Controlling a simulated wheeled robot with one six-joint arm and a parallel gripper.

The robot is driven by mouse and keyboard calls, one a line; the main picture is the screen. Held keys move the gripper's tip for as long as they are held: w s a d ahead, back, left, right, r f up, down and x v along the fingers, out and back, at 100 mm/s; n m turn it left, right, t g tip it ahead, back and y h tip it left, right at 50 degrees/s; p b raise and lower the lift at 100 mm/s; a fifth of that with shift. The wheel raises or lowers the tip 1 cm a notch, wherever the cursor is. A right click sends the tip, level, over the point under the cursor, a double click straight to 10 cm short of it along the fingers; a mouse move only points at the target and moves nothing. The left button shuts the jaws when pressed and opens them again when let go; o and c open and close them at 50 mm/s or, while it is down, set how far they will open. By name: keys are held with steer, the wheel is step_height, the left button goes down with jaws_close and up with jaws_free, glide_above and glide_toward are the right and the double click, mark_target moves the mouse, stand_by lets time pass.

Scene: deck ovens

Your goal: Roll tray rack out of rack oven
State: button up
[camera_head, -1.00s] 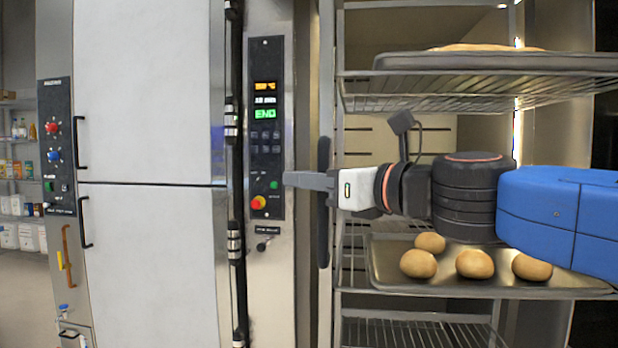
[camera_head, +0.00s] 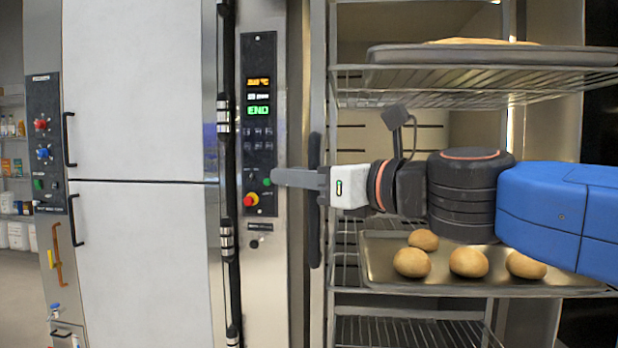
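The tray rack (camera_head: 333,258) stands upright in the right half of the view, in front of the rack oven's pale inner wall (camera_head: 385,138). An upper tray (camera_head: 400,55) on it carries something baked, and a lower tray (camera_head: 375,268) carries several round buns (camera_head: 411,263). My gripper (camera_head: 276,177) reaches left across the rack at mid height, and its fingers point toward the control panel. The fingers appear as one grey bar from the side, so their opening is hidden. I cannot tell whether the tip touches anything.
The control panel (camera_head: 258,120) with a lit END display, a green button (camera_head: 267,182) and a red-yellow knob (camera_head: 251,199) is left of the rack. A dark vertical handle (camera_head: 314,200) stands between them. White cabinet doors (camera_head: 140,90) fill the left, with shelves (camera_head: 12,160) beyond.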

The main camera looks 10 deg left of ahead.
steer(key=v, duration=1.7)
steer(key=shift+d, duration=0.15)
stand_by(0.4)
steer(key=w+d+f+n+g+h, duration=0.15)
steer(key=f+n, duration=0.25)
steer(key=f, duration=0.4)
steer(key=d+f+n+h, duration=0.3)
steer(key=f+n, duration=0.1)
steer(key=f, duration=0.3)
steer(key=w+d+f+n+g+h, duration=0.1)
steer(key=d+f+n+h, duration=0.15)
steer(key=f, duration=0.55)
steer(key=s+d+f+n+g+h, duration=0.1)
steer(key=s+d+f+n+h, duration=0.1)
steer(key=d+f+n, duration=0.5)
steer(key=s+d+f+n+g+h, duration=0.2)
steer(key=d+f+n+h, duration=0.3)
steer(key=f, duration=0.8)
steer(key=s+d+n, duration=0.1)
steer(key=d+n, duration=0.1)
steer(key=d, duration=0.1)
steer(key=shift+s+d+f+n+h, duration=0.15)
steer(key=shift+f+n+h, duration=0.15)
steer(key=shift+f+n, duration=0.05)
